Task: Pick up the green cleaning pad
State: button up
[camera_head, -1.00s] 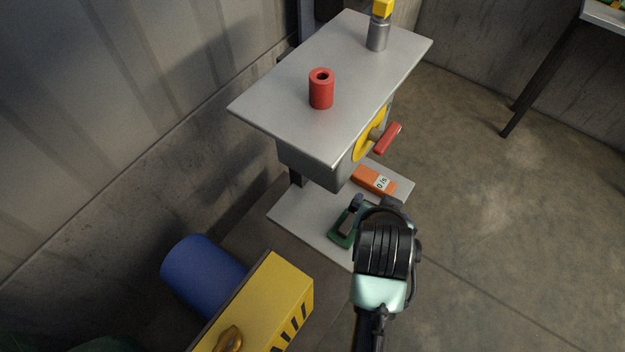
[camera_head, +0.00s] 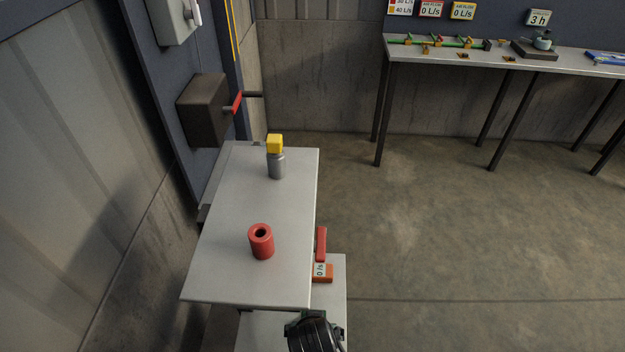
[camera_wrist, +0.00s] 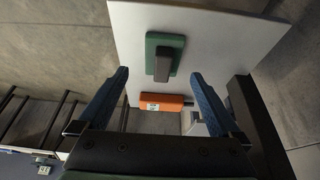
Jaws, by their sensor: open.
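The green cleaning pad (camera_wrist: 178,42) lies on the light grey lower shelf (camera_wrist: 225,30) in the wrist view, with a dark handle across its middle. My gripper (camera_wrist: 160,75) is open and empty. Its two blue fingers point towards the shelf, one to each side of the pad's line, apart from it. In the head view, my wrist (camera_head: 313,338) is at the bottom edge over the lower shelf (camera_head: 335,298). It hides most of the pad there; only a little green shows beside it.
An orange meter (camera_wrist: 163,102) lies near the pad. The upper table (camera_head: 225,245) overhangs part of the shelf and holds a red cylinder (camera_head: 261,242) and a grey bottle with a yellow top (camera_head: 276,163). Open floor (camera_head: 440,250) lies right.

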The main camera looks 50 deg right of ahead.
jog(key=shift+a+x, duration=0.1)
jog(key=shift+x, duration=1.35)
jog(key=shift+a+x, duration=0.15)
jog(key=shift+x, duration=1.3)
jog(key=shift+w, duration=0.1)
jog(key=c, duration=1.3)
jog(key=shift+r, duration=0.15)
jog(key=shift+r, duration=0.5)
jog(key=s+d+b, duration=0.3)
jog(key=s+d, duration=0.8)
jog(key=s, duration=0.2)
jog(key=shift+s+d+b, duration=0.35)
jog(key=shift+s, duration=0.05)
jog(key=shift+r, duration=0.1)
